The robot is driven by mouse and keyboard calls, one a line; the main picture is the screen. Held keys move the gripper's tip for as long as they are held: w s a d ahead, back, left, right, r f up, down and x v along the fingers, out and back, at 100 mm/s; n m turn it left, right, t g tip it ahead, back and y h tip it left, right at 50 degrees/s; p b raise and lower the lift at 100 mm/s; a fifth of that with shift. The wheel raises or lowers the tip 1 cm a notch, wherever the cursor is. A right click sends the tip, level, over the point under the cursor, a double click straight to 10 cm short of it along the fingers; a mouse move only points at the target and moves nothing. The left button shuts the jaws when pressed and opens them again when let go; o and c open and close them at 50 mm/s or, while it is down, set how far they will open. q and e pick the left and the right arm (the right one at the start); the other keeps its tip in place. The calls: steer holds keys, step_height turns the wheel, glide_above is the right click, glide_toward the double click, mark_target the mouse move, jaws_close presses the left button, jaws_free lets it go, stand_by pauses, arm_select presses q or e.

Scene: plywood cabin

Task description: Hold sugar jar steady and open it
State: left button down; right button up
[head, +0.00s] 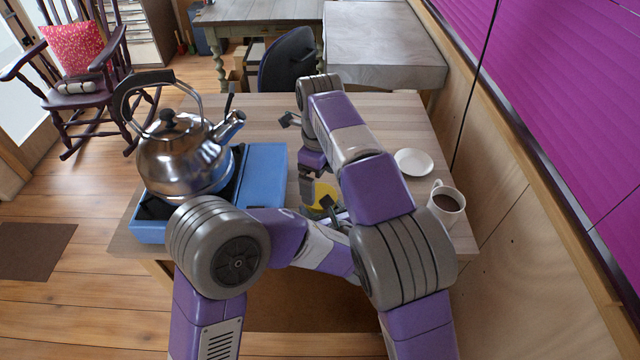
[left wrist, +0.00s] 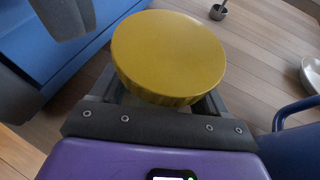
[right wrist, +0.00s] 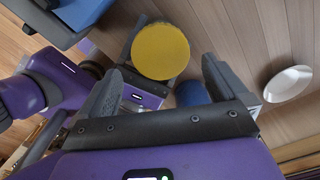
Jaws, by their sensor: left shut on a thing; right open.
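The sugar jar shows mainly as its round yellow lid (head: 324,196), partly hidden behind my arms in the head view. The lid (left wrist: 168,55) fills the upper middle of the left wrist view, and it is on the jar. My left gripper (left wrist: 160,98) is shut on the jar just below the lid, and the jar's body is mostly hidden. My right gripper (right wrist: 163,72) is open, with its two fingers spread. The lid (right wrist: 160,51) shows between and beyond those fingers in the right wrist view. The right gripper looks apart from the lid.
A steel kettle (head: 180,155) stands on a blue stove (head: 265,165) at the left. A white saucer (head: 413,162) and a mug of dark drink (head: 446,204) are at the right. A blue round thing (right wrist: 192,93) is close to the jar.

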mark_target(320, 195)
step_height(320, 195, up, 3)
steer(key=shift+f+m, duration=0.2)
steer(key=shift+m, duration=1)
steer(key=shift+r+m, duration=0.25)
steer(key=shift+m, duration=0.25)
step_height(320, 195, down, 8)
steer(key=shift+r, duration=0.2)
steer(key=c, duration=1)
steer(key=n, duration=0.3)
